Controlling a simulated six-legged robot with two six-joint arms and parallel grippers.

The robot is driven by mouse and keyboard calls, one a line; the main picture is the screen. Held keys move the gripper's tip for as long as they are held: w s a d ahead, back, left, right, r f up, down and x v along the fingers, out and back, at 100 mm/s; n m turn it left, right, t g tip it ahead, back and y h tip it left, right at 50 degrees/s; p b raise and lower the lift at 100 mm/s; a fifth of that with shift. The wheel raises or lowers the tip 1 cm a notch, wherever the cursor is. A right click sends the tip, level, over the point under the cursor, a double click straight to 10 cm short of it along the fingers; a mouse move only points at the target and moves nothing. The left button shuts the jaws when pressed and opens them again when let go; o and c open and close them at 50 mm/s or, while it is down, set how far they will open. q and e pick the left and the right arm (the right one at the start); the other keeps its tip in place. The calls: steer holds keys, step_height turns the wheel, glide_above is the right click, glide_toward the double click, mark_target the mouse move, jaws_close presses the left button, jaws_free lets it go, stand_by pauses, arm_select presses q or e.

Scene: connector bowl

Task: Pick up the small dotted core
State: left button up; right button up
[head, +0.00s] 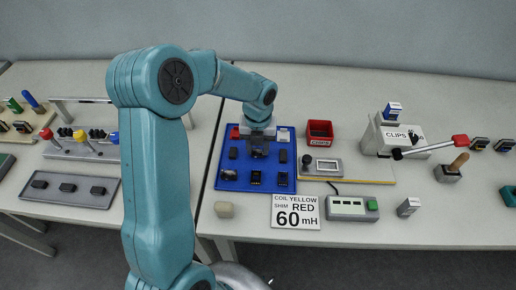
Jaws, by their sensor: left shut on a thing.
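My left gripper (258,141) reaches down over the blue tray (217,187). It is shut on a small dark core (259,153) at the tray's middle. The fingers partly hide this core, and I cannot make out dots on it or whether it is clear of the tray. Other dark cores stand in the tray, among them one at the left (233,153), one at the right (282,156) and one at the front (255,178). My right gripper is not in view.
In front lie a sign reading 60 mH (297,212) and a green-buttoned box (347,208). A gap separates the left table (45,213).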

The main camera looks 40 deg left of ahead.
mark_target(258, 150)
arm_select(q)
step_height(258, 150, up, 20)
steer(key=shift+f+p, duration=0.15)
steer(key=shift+p, duration=0.3)
stand_by(0.7)
